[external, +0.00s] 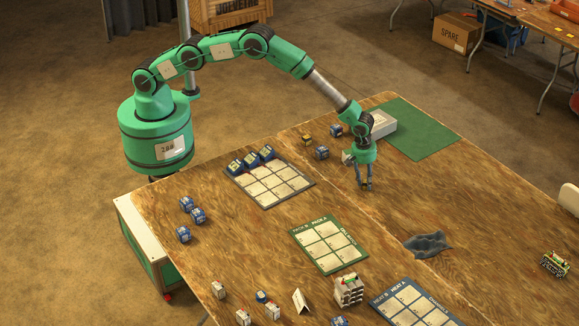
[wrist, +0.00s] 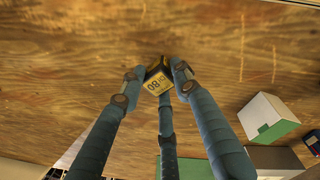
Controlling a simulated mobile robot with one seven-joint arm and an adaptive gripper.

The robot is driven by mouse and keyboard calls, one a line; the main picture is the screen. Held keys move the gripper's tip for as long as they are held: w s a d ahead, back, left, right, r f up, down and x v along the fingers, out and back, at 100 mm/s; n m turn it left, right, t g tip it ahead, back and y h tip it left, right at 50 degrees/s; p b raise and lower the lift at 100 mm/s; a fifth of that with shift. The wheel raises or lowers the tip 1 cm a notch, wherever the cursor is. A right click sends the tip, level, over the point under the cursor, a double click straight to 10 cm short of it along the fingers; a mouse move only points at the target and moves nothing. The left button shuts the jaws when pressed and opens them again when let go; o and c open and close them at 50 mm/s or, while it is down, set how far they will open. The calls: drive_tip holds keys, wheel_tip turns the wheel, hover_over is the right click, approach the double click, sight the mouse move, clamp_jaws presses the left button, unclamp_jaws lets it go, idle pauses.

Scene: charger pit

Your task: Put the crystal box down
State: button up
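My gripper (external: 364,186) points down over the bare wood in the middle of the table. In the wrist view my gripper (wrist: 157,82) has its fingers closed around a small yellow-and-black box (wrist: 155,87) with "80" on its face. I take it as the crystal box; fingertips touch it on both sides. In the external view the box is mostly hidden by the fingers. I cannot tell whether its underside touches the table.
A gridded tray (external: 273,187) holds blue boxes along its back. A green gridded card (external: 329,246), a dark cloth (external: 427,244) and a white rack (external: 348,289) lie nearer. A white case (external: 382,124) sits by the green mat (external: 425,137). Wood right of my gripper is clear.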

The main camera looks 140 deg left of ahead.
drive_tip(key=shift+o, duration=1.1)
drive_tip(key=shift+r, duration=0.1)
wheel_tip(320, 180, up, 12)
drive_tip(key=s+d+p, duration=0.1)
drive_tip(key=p, duration=0.1)
drive_tip(key=shift+d, duration=0.15)
drive_tip(key=shift+r, duration=0.1)
idle(0.3)
